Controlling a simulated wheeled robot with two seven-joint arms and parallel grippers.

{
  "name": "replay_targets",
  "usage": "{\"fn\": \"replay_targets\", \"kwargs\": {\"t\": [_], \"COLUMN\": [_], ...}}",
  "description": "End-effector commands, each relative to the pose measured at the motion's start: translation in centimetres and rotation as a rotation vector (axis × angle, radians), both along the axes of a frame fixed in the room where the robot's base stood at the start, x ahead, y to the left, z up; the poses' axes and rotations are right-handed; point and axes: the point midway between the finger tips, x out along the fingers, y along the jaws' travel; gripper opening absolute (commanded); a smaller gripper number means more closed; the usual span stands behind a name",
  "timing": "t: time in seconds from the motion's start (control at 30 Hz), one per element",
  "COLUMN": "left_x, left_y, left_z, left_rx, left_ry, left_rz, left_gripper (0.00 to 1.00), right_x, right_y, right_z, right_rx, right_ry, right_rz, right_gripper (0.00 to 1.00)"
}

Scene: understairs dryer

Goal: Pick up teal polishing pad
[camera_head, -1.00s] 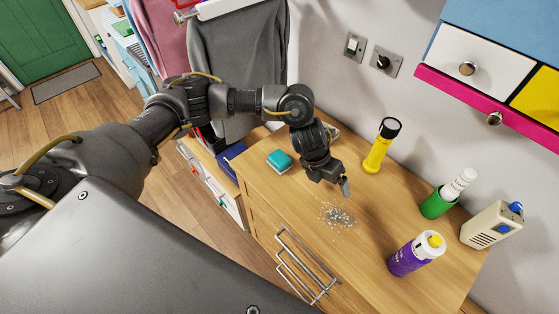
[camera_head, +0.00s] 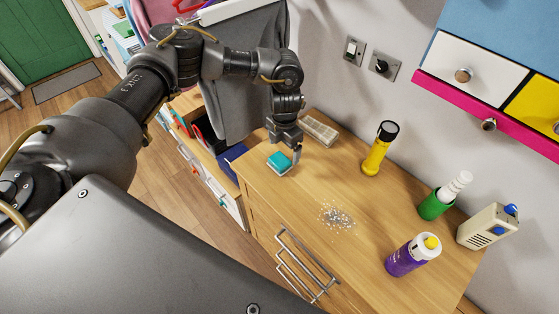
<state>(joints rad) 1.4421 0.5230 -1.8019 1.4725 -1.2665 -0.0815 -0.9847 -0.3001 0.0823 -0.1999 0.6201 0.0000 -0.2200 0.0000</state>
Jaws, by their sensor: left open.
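The teal polishing pad (camera_head: 279,162) is a small block with a pale underside. It lies on the wooden cabinet top near its left end. My left gripper (camera_head: 285,150) points down at the pad, with its fingers around or just above it. One finger shows at the pad's right side; the other is hidden, and I cannot tell if they touch the pad. The gripper is open. My right gripper is not in view.
A grey, slatted block (camera_head: 320,131) lies behind the gripper by the wall. A yellow flashlight (camera_head: 379,148), green bottle (camera_head: 437,204), purple bottle (camera_head: 412,256) and beige device (camera_head: 487,227) stand to the right. Grey specks (camera_head: 337,216) lie mid-top. A grey cloth (camera_head: 245,90) hangs behind the arm.

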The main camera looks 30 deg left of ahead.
Motion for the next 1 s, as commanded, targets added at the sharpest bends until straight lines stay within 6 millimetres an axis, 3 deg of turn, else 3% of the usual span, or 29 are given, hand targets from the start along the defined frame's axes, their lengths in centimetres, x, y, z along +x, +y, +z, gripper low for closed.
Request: {"fn": "replay_targets", "kwargs": {"t": [0.23, 0.4, 0.6, 0.83, 1.0], "left_x": [0.0, 0.0, 0.1, 0.1, 0.1], "left_y": [0.0, 0.2, 0.2, 0.1, 0.2], "left_z": [-0.7, -3.0, -5.3, -5.6, -5.5], "left_rx": [0.002, 0.003, 0.001, 0.001, 0.001], "left_ry": [0.002, 0.003, 0.000, -0.001, -0.001], "left_rz": [0.002, 0.001, 0.001, 0.000, 0.000], "left_gripper": [0.91, 0.91, 0.91, 0.91, 0.70], "right_x": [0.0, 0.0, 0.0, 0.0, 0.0], "right_y": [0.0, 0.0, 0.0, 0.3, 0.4], "right_z": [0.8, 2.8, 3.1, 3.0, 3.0], "right_rx": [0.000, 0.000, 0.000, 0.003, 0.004], "right_ry": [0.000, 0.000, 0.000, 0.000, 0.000], "right_rz": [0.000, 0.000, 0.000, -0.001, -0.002], "right_gripper": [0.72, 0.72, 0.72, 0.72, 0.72]}}
